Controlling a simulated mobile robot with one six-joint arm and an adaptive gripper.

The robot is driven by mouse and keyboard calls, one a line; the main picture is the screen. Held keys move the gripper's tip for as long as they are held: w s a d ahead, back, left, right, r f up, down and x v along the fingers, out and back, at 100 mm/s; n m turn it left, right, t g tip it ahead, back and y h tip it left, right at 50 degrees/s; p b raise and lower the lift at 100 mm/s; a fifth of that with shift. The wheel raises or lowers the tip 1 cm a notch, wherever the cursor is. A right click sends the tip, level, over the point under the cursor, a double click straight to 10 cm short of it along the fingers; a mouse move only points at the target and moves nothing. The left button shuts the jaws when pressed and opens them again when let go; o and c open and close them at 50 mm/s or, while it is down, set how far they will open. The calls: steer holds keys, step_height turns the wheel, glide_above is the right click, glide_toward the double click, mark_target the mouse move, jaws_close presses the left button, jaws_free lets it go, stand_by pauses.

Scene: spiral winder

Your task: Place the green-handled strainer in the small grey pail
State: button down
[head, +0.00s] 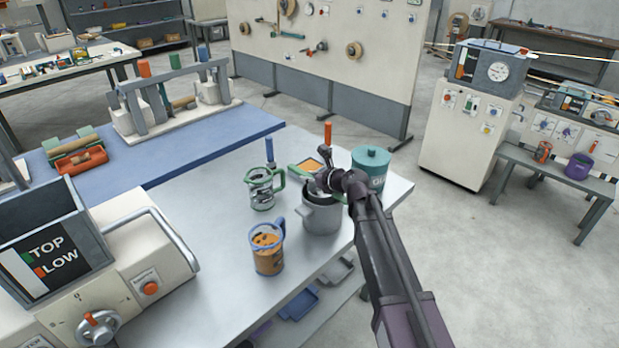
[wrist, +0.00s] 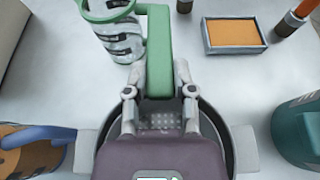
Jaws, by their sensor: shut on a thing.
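The small grey pail (head: 322,219) stands on the bench's right part. Its rim and side lugs (wrist: 245,148) show in the wrist view. My gripper (head: 326,178) is over the pail's mouth. In the wrist view my gripper (wrist: 160,88) is shut on the green handle of the strainer (wrist: 159,52). The handle points away past the pail's far rim. The perforated grey bowl of the strainer shows between the fingers, within the pail's outline. My gripper hides most of the bowl, and I cannot tell whether it touches the pail.
A green-handled clear jug (head: 262,190) stands close by at the left. A blue-handled orange jug (head: 267,250) is in front of it. A teal canister (head: 371,167) stands right behind the pail. An orange-topped tray (head: 305,168) lies behind. The bench's left middle is clear.

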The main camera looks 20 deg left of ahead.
steer(key=shift+f+b, duration=0.35)
steer(key=shift+f, duration=0.1)
steer(key=shift+c, duration=2.2)
jaws_free()
steer(key=shift+r, duration=0.2)
steer(key=shift+r+p, duration=0.65)
steer(key=shift+p, duration=0.2)
step_height(320, 180, up, 4)
steer(key=p, duration=0.4)
glide_above(337, 194)
steer(key=shift+s, duration=0.1)
